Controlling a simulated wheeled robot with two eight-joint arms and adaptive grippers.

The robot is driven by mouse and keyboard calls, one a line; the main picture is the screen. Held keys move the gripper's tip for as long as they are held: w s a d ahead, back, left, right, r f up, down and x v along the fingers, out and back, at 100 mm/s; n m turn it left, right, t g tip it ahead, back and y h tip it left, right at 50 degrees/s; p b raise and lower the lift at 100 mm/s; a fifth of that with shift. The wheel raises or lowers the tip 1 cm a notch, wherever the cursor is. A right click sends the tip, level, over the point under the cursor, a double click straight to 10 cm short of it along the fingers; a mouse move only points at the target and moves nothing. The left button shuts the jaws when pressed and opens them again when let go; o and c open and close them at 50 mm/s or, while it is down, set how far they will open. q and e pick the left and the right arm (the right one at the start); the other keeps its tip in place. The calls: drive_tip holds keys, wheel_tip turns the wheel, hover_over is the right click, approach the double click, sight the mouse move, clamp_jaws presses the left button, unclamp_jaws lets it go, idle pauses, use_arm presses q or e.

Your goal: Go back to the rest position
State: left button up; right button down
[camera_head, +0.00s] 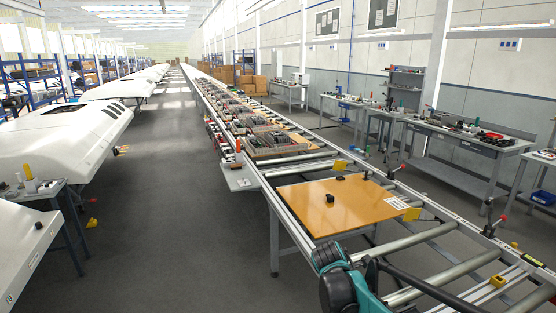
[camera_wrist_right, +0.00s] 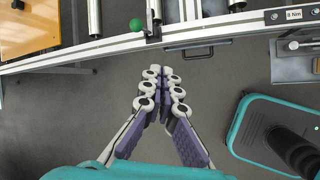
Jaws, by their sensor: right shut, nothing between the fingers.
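My right gripper (camera_wrist_right: 162,73) shows in the right wrist view with its two jointed fingers drawn together at the tips. It is shut and holds nothing. It hangs over bare grey floor, apart from the long metal rail of the conveyor frame (camera_wrist_right: 222,28). In the head view, part of my teal and black arm shows at the bottom; its gripper is out of sight there. My left gripper is in neither view.
An orange board (camera_head: 335,204) with a small black part lies on the roller conveyor (camera_head: 400,245); its corner shows in the wrist view (camera_wrist_right: 28,24). A green knob (camera_wrist_right: 136,24) stands at the rail. Workbenches (camera_head: 465,140) line the right wall.

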drive_tip(key=s+a+f+m+t+y+b, duration=0.1)
drive_tip(key=s+m+y, duration=0.1)
drive_tip(key=s+m, duration=0.7)
drive_tip(key=s+a+f+m+t+y+b, duration=0.1)
drive_tip(key=s+m, duration=0.7)
drive_tip(key=s, duration=0.9)
drive_tip(key=shift+a+m+t+y, duration=0.3)
drive_tip(key=shift+a+m+y, duration=0.1)
drive_tip(key=shift+a+y, duration=0.3)
